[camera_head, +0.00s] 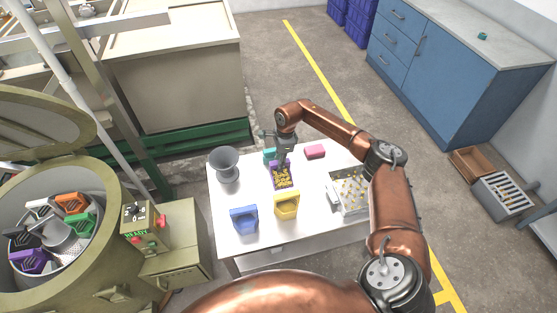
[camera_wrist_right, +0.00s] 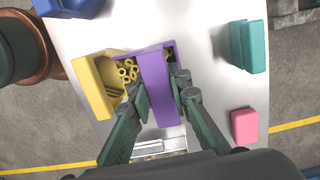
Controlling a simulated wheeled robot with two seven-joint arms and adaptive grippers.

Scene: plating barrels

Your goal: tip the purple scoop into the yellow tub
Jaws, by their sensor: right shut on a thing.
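The purple scoop (camera_head: 274,181) holds several small yellow rings and sits just behind the yellow tub (camera_head: 287,208). In the right wrist view, the scoop (camera_wrist_right: 153,72) has its broad purple face between my fingers and the rings show at its left. The yellow tub (camera_wrist_right: 91,88) lies directly to its left there. I cannot tell whether the scoop touches the table or the tub. My right gripper (camera_head: 283,161) is shut on the scoop, with its fingers on either side (camera_wrist_right: 158,86). The inside of the tub is mostly hidden. My left gripper is not in view.
The white table (camera_head: 225,198) also bears a blue tub (camera_head: 244,220), a teal tub (camera_wrist_right: 252,46), a pink block (camera_head: 315,151), a grey funnel-like vessel (camera_head: 226,165) and a metal tray (camera_head: 335,201) with small pieces. An open barrel (camera_head: 95,275) stands left.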

